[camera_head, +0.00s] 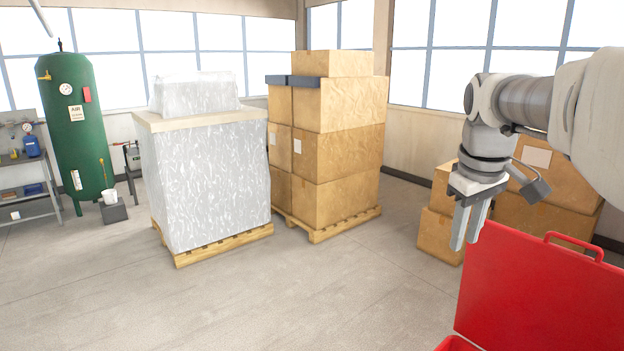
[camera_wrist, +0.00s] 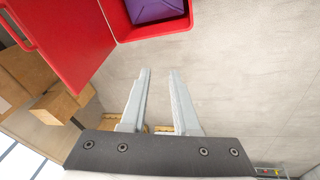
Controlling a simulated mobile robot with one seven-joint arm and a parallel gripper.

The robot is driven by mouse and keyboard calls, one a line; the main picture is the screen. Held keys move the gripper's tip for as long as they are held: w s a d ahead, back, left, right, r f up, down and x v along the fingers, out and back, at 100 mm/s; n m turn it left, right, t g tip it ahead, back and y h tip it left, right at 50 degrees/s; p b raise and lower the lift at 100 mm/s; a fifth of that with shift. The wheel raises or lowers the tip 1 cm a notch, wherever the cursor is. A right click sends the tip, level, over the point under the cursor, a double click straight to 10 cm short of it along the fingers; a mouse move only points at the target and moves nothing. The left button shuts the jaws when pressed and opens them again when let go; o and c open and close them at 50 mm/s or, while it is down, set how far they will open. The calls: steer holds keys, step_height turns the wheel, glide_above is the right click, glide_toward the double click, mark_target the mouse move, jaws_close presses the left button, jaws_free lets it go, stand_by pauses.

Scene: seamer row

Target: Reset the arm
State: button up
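My arm reaches in from the right side of the head view, with my gripper (camera_head: 468,245) pointing down. It is beside the raised lid of a red box. My gripper is open and empty.
The red box (camera_head: 545,290) has its lid up at the lower right; the wrist view shows a purple item (camera_wrist: 158,10) inside. Cartons (camera_head: 437,235) stand behind my gripper. A wrapped pallet load (camera_head: 210,180), stacked boxes (camera_head: 340,150) and a green tank (camera_head: 80,130) stand farther back. Floor is clear left.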

steer(key=s+a+f+m+t+b, duration=0.1)
steer(key=s+a+f, duration=0.2)
steer(key=s, duration=0.3)
steer(key=s+a+f+m+t+b, duration=0.1)
steer(key=s+a+f, duration=0.3)
steer(key=s+f, duration=0.1)
steer(key=s+a+f+m+y, duration=0.1)
steer(key=s+a+f+m, duration=0.1)
steer(key=s+a+f, duration=0.2)
steer(key=s, duration=0.3)
steer(key=shift+s+a+t+b, duration=0.2)
steer(key=shift+s+t+b, duration=0.2)
